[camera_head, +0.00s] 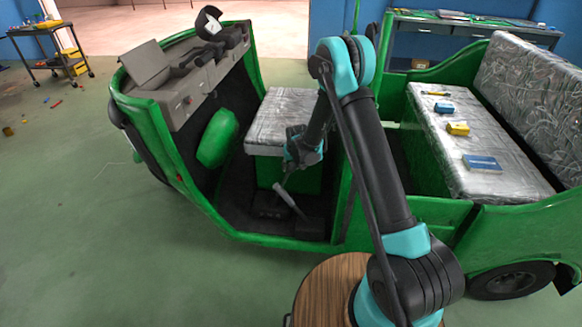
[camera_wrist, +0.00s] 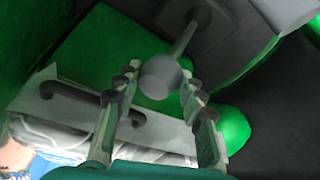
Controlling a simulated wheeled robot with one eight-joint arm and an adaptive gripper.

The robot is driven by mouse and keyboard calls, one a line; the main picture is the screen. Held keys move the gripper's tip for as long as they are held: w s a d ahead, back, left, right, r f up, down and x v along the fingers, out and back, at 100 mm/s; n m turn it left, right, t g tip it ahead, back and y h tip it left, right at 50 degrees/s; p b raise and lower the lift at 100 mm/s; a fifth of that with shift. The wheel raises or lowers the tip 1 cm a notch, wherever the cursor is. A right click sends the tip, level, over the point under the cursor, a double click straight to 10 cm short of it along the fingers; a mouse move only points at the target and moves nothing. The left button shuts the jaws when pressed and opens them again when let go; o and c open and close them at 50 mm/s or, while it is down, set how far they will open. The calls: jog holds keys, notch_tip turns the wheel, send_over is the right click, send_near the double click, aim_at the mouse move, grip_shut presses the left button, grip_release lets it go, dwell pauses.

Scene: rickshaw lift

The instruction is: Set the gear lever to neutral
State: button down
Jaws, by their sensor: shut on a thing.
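The gear lever shows in the wrist view as a grey round knob (camera_wrist: 160,74) on a thin shaft that runs up to a dark base (camera_wrist: 200,20) on the cab floor. My gripper (camera_wrist: 158,88) has one finger on each side of the knob and is shut on it. In the head view my gripper (camera_head: 293,160) is low in the cab, in front of the silver seat. The lever's lower part (camera_head: 287,181) shows beneath it, tilted. My gripper hides the knob there.
The green rickshaw's front seat (camera_head: 285,118) is close behind my gripper. A grey handle (camera_head: 291,201) rises from the cab floor nearby. The dashboard (camera_head: 185,85) is at left. Small items lie on the rear seat (camera_head: 500,150). Green floor (camera_head: 90,230) is clear at left.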

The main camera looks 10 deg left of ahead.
jog(key=a+r+h, duration=0.1)
jog(key=a+h, duration=0.2)
jog(key=a, duration=0.7)
jog(key=shift+w+a+r+n+h, duration=0.2)
jog(key=shift+w+r+n+h, duration=0.1)
jog(key=shift+r+h, duration=0.1)
jog(key=shift+s, duration=0.1)
jog(key=c, duration=0.9)
grip_release()
jog(key=v, duration=1.2)
jog(key=shift+a, duration=0.1)
